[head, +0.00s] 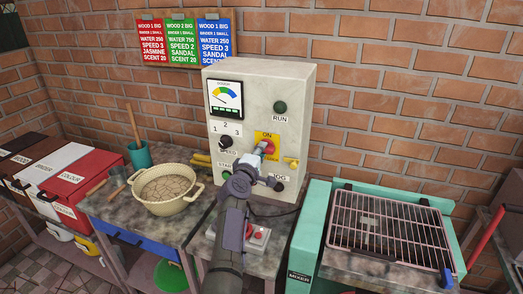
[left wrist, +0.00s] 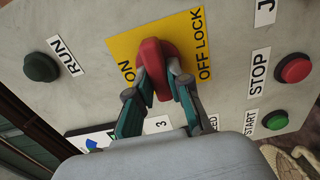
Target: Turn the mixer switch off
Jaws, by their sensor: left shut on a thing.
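The mixer switch is a red rotary knob (head: 267,147) on a yellow plate on the front of the control box (head: 286,85). In the left wrist view the red knob (left wrist: 152,52) sits between the words ON and OFF LOCK on the yellow plate (left wrist: 189,32). I cannot tell clearly which setting it points to. My left gripper (head: 262,151) is at the box front with its fingers closed on the knob. In the left wrist view its two fingers (left wrist: 158,78) press on both sides of the knob. My right gripper is out of view.
Green RUN (left wrist: 41,67), red STOP (left wrist: 293,69) and green START (left wrist: 275,120) buttons surround the plate. A beige basin (head: 167,205) stands on the bench to the left. A wire rack (head: 390,222) on a teal machine stands to the right.

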